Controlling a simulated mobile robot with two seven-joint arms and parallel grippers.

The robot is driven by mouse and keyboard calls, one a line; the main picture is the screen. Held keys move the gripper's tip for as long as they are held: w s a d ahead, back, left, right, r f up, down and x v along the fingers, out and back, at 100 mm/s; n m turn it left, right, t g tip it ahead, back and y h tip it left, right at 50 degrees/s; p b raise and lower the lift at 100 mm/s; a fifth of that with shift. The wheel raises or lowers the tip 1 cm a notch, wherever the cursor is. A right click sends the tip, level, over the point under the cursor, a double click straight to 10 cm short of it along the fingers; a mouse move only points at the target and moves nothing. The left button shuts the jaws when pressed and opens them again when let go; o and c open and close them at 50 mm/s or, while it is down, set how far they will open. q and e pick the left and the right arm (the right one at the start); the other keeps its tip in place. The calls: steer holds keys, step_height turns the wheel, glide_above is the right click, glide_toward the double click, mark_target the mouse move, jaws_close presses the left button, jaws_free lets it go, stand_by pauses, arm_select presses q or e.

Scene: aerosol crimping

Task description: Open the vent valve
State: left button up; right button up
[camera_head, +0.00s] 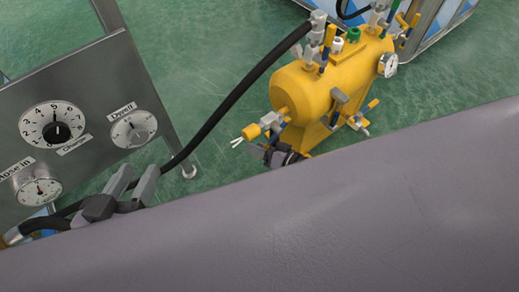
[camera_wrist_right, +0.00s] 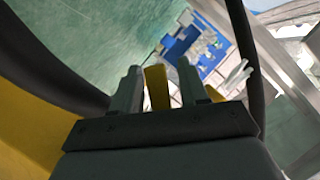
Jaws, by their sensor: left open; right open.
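A yellow tank (camera_head: 318,85) stands on the green floor in the head view, with several yellow-handled valves. None has a readable label, so I cannot tell which is the vent valve. My right gripper (camera_head: 272,152) is small and partly hidden at the tank's lower left, close under a yellow valve part (camera_head: 251,132). In the right wrist view my right gripper (camera_wrist_right: 160,78) is open, with a yellow handle (camera_wrist_right: 157,88) between its fingers; contact is unclear. My left gripper (camera_head: 132,181) is open and empty in front of the gauge panel's lower right.
A grey panel (camera_head: 88,85) with a Charge dial (camera_head: 56,131), a Dwell dial (camera_head: 134,129) and a gauge (camera_head: 39,191) stands at left. A black hose (camera_head: 225,105) runs from the tank top down behind my left gripper.

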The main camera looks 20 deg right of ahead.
steer(key=shift+c, duration=0.3)
jaws_close()
steer(key=shift+s+a+r+m+y, duration=0.25)
steer(key=shift+a+r+m+y, duration=0.55)
steer(key=shift+m, duration=0.3)
steer(key=shift+d, duration=0.15)
steer(key=shift+o, duration=0.3)
jaws_free()
steer(key=shift+r, duration=0.1)
